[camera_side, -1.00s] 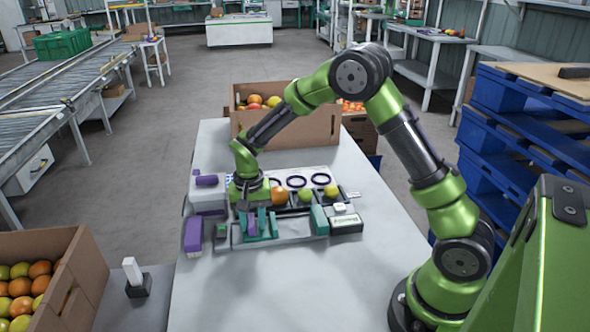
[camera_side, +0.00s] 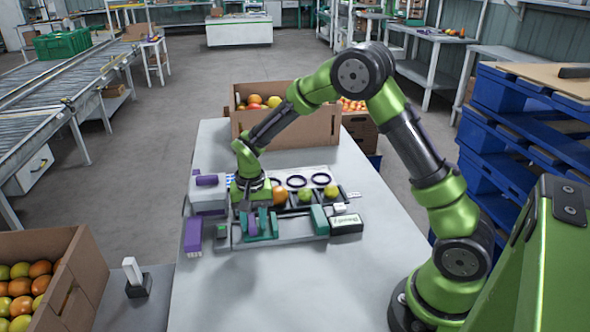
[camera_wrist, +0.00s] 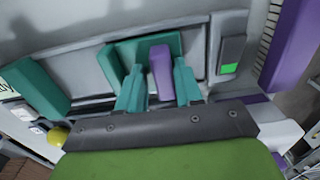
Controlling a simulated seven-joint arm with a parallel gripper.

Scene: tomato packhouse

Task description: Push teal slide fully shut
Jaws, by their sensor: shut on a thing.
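A teal slide (camera_wrist: 172,42) lies on a grey rail fixture on the table, with a purple upright tab (camera_wrist: 160,72) at it. In the side view the teal parts (camera_side: 272,222) stand near the fixture's left half. My gripper (camera_wrist: 158,88) has two teal fingers, one on each side of the purple tab, and is shut on it. In the side view my gripper (camera_side: 251,210) reaches down to the fixture from behind. The fingers hide part of the slide. I cannot tell how large any gap at its end is.
A purple block (camera_side: 193,234) is at the left. An orange (camera_side: 280,196) and other fruit sit behind. The table front is clear.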

